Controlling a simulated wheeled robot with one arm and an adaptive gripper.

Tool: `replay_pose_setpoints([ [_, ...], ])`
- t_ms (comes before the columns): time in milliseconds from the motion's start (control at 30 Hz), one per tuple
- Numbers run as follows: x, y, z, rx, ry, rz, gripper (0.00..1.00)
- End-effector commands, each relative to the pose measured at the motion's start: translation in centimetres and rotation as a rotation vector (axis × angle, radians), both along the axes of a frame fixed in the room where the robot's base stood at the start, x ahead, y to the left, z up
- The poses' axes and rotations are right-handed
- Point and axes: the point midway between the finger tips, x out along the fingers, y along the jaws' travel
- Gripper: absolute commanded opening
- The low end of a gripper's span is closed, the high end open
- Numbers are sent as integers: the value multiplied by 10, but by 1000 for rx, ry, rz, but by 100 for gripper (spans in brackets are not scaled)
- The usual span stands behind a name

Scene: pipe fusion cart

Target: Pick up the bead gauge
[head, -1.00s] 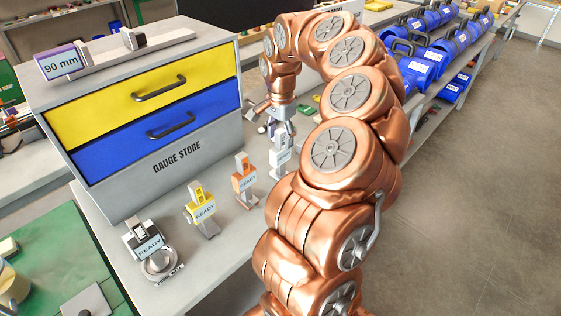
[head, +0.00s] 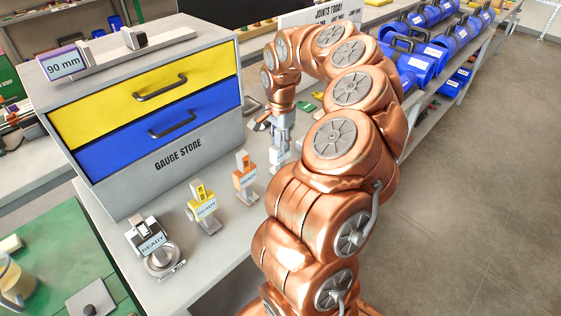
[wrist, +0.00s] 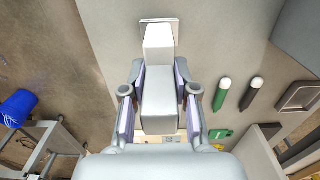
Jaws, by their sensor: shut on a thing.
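A white, blocky gauge (wrist: 158,85) with a narrower upper part and a flat plate at its far end fills the middle of the wrist view. My gripper (wrist: 160,97) has one finger on each side of it and is shut on it. In the head view my gripper (head: 282,135) points down at the white gauge (head: 277,156), partly hidden by my arm. I cannot tell whether its base touches the bench. To its left stand an orange gauge (head: 243,177), a yellow gauge (head: 204,208) and a grey-black gauge with a ring (head: 150,245), each with a READY tag.
The gauge store cabinet (head: 179,157), with yellow and blue drawers, stands behind the gauges. A 90 mm display (head: 63,64) is on top of it. Green and black markers (wrist: 222,94) lie right of my gripper in the wrist view.

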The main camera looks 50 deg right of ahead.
Motion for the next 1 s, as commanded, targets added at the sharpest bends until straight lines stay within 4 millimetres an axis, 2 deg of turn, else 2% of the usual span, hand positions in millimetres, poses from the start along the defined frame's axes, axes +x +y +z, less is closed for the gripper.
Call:
replay_pose_setpoints([
  [33, 0, 0, 0, 0, 0, 0, 7],
  [100, 0, 0, 0, 0, 0, 0, 0],
  [767, 0, 0, 1, 0, -1, 0, 0],
  [1000, 0, 0, 18, -2, -2, 0, 0],
])
